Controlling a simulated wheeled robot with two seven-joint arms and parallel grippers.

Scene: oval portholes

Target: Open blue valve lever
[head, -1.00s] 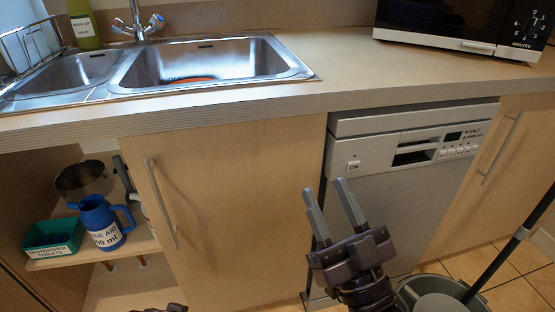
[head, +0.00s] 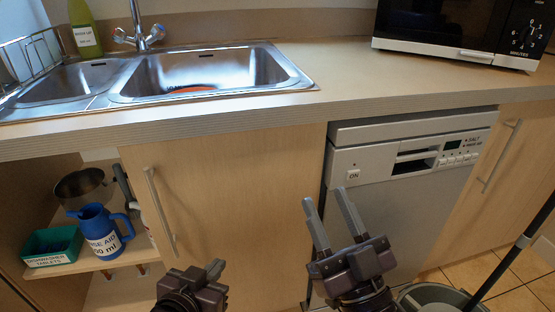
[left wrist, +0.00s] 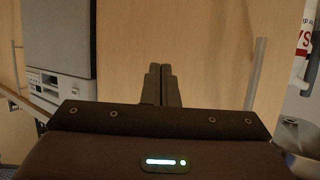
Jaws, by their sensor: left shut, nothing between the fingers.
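I cannot make out a blue valve lever in either view. The closed cupboard door (head: 240,190) under the sink hides what is behind it; it has a long upright bar handle (head: 160,212). My left gripper (head: 206,268) is low in front of this door, right of the handle, shut and empty. In the left wrist view the same gripper (left wrist: 162,85) points at the wood door, with its fingers together and the bar handle (left wrist: 257,75) to their right. My right gripper (head: 327,208) is in front of the dishwasher, its two fingers apart and empty.
The open shelf (head: 100,264) at left holds a blue jug (head: 102,232), a green tablets box (head: 52,248) and a metal pot (head: 82,187). The dishwasher (head: 400,215) is shut. A mop bucket (head: 425,297) stands at lower right. The worktop edge (head: 240,115) overhangs the doors.

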